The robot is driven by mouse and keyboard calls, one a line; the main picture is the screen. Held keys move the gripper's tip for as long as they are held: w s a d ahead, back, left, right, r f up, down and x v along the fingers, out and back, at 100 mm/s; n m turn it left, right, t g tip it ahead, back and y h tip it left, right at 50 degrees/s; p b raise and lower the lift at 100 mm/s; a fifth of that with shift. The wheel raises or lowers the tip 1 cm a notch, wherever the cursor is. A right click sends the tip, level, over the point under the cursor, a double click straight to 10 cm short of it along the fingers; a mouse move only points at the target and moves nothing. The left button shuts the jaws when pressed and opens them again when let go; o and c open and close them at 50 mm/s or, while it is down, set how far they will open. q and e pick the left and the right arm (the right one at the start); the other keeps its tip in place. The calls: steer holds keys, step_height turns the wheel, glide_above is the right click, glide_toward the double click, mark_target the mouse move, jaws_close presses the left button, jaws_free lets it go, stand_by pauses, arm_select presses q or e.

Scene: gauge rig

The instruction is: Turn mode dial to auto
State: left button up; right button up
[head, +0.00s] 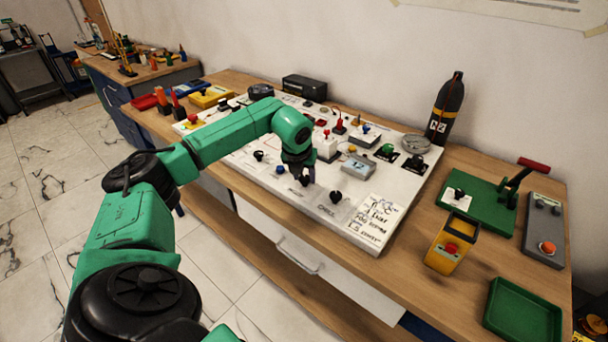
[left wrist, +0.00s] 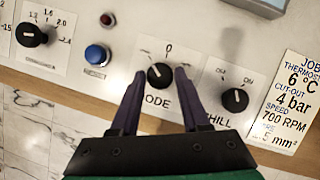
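The mode dial (left wrist: 160,76) is a round black knob with a white pointer mark, on a white plate whose label is partly covered and reads "ODE". Its pointer appears turned to the upper left, away from the "0" mark above it. My left gripper (left wrist: 158,80) is open, with one dark finger on each side of the knob and small gaps visible. Whether the fingers touch the knob is hard to tell. In the head view my left gripper (head: 305,178) is low over the front of the white panel and hides the mode dial. My right gripper is not in view.
The chill dial (left wrist: 235,99) sits close to the right finger. A blue button (left wrist: 96,55) and another black dial (left wrist: 31,35) are to the left. The white panel (head: 235,160) carries several other controls. A yellow box with a red button (head: 447,248) stands to the right.

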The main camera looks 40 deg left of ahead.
arm_select(q)
jaws_close()
